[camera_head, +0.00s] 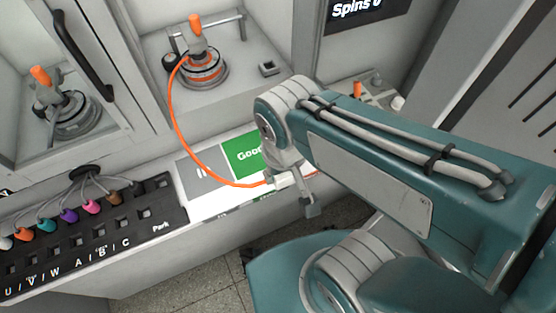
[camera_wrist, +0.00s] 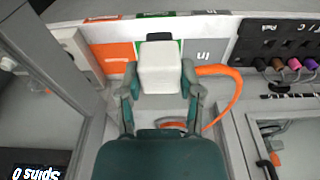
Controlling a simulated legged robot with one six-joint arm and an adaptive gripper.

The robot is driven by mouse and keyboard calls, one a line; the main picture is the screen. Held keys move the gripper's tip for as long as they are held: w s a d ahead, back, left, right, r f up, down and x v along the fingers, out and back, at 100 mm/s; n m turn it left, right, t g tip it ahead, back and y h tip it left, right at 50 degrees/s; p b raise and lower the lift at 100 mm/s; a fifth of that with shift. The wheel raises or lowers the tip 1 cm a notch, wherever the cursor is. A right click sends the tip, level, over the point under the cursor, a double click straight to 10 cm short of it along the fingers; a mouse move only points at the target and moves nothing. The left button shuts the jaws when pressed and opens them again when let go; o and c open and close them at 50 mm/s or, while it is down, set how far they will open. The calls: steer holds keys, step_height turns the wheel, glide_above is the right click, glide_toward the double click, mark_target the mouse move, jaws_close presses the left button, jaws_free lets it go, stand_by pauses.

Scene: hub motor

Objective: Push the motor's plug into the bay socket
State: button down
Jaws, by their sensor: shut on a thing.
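The hub motor (camera_head: 204,70) with an orange top grip sits in the open bay at the upper middle of the head view. The small square bay socket (camera_head: 268,68) is on the bay floor, right of the motor. An orange cable (camera_head: 178,128) runs from the motor down to my gripper; it also loops right of the gripper in the wrist view (camera_wrist: 237,92). My gripper (camera_wrist: 158,90) is shut on the white plug (camera_wrist: 160,68), whose dark end points away from the wrist. In the head view my gripper (camera_head: 296,190) is over the front counter, below and apart from the socket.
A grey "In" mat (camera_head: 203,173) and a green "Good" mat (camera_head: 241,156) lie on the counter. A black panel with coloured plugs (camera_head: 80,240) is at left. A cabinet with a black handle (camera_head: 95,65) encloses another motor (camera_head: 68,115). A "Spins" sign (camera_head: 358,9) hangs above.

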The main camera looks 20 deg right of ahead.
steer(key=shift+r, duration=0.25)
steer(key=shift+w, duration=0.1)
steer(key=w+d+f, duration=0.1)
steer(key=w+d, duration=0.1)
steer(key=w, duration=1.1)
steer(key=w+d+f, duration=0.1)
steer(key=w+d, duration=0.2)
steer(key=w, duration=1.1)
steer(key=w+d+f, duration=0.1)
steer(key=w+d, duration=0.2)
steer(key=w, duration=1.1)
steer(key=shift+w, duration=0.25)
steer(key=shift+f, duration=0.1)
stand_by(0.7)
steer(key=shift+s+f, duration=0.1)
steer(key=shift+f, duration=1)
steer(key=shift+f, duration=0.1)
steer(key=shift+f, duration=0.5)
steer(key=shift+f, duration=0.3)
stand_by(0.5)
